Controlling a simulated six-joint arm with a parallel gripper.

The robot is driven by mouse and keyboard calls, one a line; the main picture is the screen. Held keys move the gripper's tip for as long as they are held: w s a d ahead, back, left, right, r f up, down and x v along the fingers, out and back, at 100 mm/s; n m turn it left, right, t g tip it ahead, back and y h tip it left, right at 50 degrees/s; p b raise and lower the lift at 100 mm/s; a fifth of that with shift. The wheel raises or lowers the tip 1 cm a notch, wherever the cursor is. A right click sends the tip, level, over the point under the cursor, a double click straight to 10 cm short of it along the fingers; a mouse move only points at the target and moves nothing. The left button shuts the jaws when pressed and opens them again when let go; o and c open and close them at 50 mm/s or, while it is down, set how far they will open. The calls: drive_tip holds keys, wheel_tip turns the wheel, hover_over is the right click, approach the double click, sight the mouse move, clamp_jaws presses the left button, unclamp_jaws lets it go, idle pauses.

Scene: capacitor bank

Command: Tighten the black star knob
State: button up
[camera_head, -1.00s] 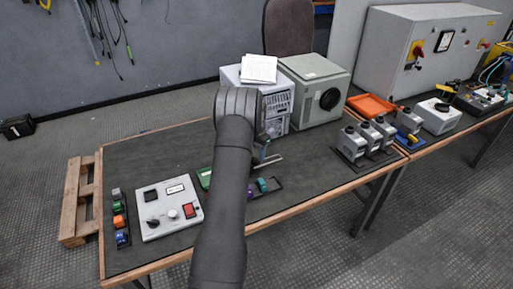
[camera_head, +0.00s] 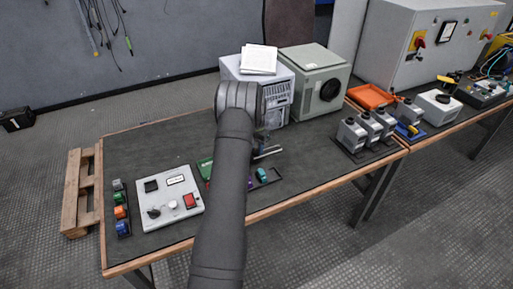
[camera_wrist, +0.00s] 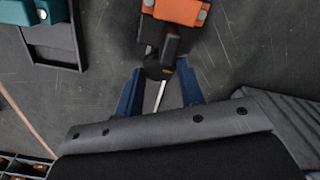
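In the wrist view my gripper (camera_wrist: 161,80) has two blue fingers set apart, with a visible gap between them. A dark piece (camera_wrist: 160,70) with a thin metal rod (camera_wrist: 160,97) shows between the fingertips, below an orange block (camera_wrist: 182,10). I cannot tell whether the fingers touch the dark piece, or whether it is the black star knob. In the head view my arm hides most of the gripper; a metal bar (camera_head: 267,154) shows beside it. Dark round knobs show on the light panel (camera_head: 171,201) and the grey box (camera_head: 315,85), but no star shape is clear.
A tray with a teal block (camera_head: 262,174) lies right of my arm; a teal part also shows in the wrist view (camera_wrist: 42,10). Several grey modules (camera_head: 368,130) stand on the right. An orange tray (camera_head: 371,96) lies behind them. The table's middle right is clear.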

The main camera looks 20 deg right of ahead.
drive_tip(key=c, duration=0.4)
drive_tip(key=shift+m, duration=1.4)
drive_tip(key=shift+s+m, duration=0.1)
drive_tip(key=shift+m, duration=1.3)
drive_tip(key=shift+m, duration=1.4)
